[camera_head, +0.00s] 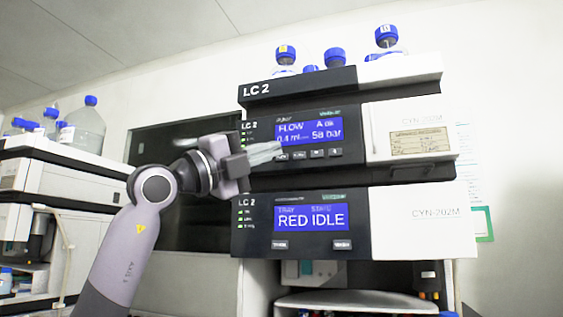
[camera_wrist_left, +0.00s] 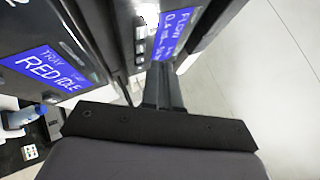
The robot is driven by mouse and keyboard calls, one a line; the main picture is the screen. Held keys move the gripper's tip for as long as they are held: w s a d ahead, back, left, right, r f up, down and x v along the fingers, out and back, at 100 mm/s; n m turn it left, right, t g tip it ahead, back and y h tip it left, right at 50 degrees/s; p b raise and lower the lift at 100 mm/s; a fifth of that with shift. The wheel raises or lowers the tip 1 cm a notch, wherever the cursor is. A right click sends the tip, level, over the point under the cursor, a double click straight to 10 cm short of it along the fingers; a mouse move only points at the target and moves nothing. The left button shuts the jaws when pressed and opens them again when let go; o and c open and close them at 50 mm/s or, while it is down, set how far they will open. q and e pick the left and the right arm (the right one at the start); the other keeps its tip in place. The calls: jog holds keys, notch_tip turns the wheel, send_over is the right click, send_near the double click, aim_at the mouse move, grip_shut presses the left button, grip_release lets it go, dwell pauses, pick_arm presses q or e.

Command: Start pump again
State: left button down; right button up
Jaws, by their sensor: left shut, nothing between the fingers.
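The pump module (camera_head: 377,134) is the upper unit of the LC 2 stack. Its blue display (camera_head: 309,131) reads FLOW 0.4 ml and 58 bar, partly small and blurred. A row of small buttons (camera_head: 318,153) lies under the display. My left gripper (camera_head: 279,148) is shut and empty, its fingertips at the left end of this row, just below the display. I cannot tell whether they touch a button. In the left wrist view the closed fingers (camera_wrist_left: 162,88) point at the pump's display (camera_wrist_left: 172,38). My right gripper is not in view.
Below the pump is a module whose display (camera_head: 311,218) reads TRAY, RED IDLE, with two buttons under it. Bottles with blue caps (camera_head: 334,58) stand on top of the stack. Another instrument stack (camera_head: 62,165) stands at the left, with a large bottle (camera_head: 84,127) on it.

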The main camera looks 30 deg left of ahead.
pick_arm(q)
jog(key=s, duration=0.1)
jog(key=s+b, duration=0.1)
jog(key=s, duration=0.1)
jog(key=shift+d, duration=0.35)
dwell(0.5)
